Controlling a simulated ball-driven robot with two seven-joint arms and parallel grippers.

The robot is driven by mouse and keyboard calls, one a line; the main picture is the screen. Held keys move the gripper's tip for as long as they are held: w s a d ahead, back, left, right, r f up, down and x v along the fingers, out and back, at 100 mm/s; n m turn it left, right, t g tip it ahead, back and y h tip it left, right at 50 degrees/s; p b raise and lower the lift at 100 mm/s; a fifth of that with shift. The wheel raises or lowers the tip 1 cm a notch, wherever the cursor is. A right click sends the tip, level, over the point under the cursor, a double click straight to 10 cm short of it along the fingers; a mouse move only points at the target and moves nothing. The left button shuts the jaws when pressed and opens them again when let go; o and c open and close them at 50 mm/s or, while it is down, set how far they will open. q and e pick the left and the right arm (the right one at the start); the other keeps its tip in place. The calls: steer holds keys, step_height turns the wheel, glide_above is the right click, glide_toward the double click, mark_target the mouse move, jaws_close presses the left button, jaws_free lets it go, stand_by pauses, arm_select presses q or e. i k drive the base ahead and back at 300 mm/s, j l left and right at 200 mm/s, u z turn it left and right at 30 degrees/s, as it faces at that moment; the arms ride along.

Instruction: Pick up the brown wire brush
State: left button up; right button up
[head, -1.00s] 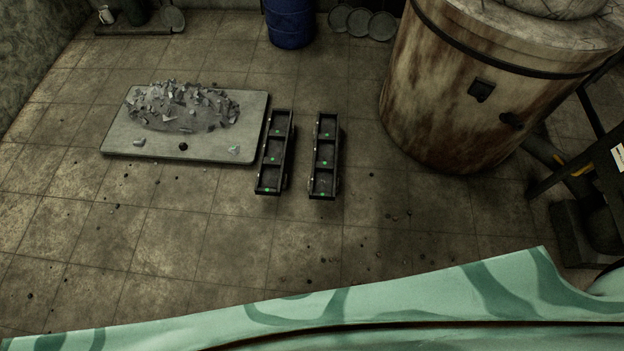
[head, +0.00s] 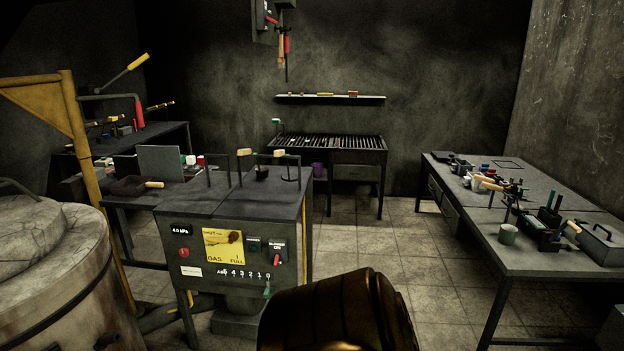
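I cannot make out a brown wire brush for certain in the head view. Small brown and yellowish items (head: 325,95) lie on the wall shelf, too small to identify. Wooden-handled tools lie on the right table, one with a pale handle (head: 489,185). A dark flat tool with a wooden handle (head: 153,184) lies on the left bench. Neither of my grippers is in view.
A grey control cabinet (head: 215,262) stands ahead, with a round furnace (head: 50,285) at left. A slatted bench (head: 330,142) is at the back wall. The right table (head: 540,262) is crowded. Tiled floor (head: 400,245) lies open between.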

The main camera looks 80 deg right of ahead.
mark_target(560, 196)
steer(key=z, duration=0.45)
steer(key=l+z, duration=0.15)
steer(key=z, duration=0.3)
steer(key=k+l+z, duration=0.1)
steer(key=z, duration=0.75)
steer(key=l+z, duration=0.15)
steer(key=z, duration=0.75)
steer(key=i+l+z, duration=0.15)
steer(key=l+z, duration=0.25)
steer(key=i+l+z, duration=0.2)
steer(key=z, duration=0.25)
steer(key=i+l+z, duration=0.2)
steer(key=z, duration=0.2)
steer(key=i+l+z, duration=0.1)
steer(key=i, duration=0.35)
steer(key=i+l, duration=0.25)
steer(key=i, duration=0.2)
steer(key=u, duration=4.1)
steer(key=z, duration=3.75)
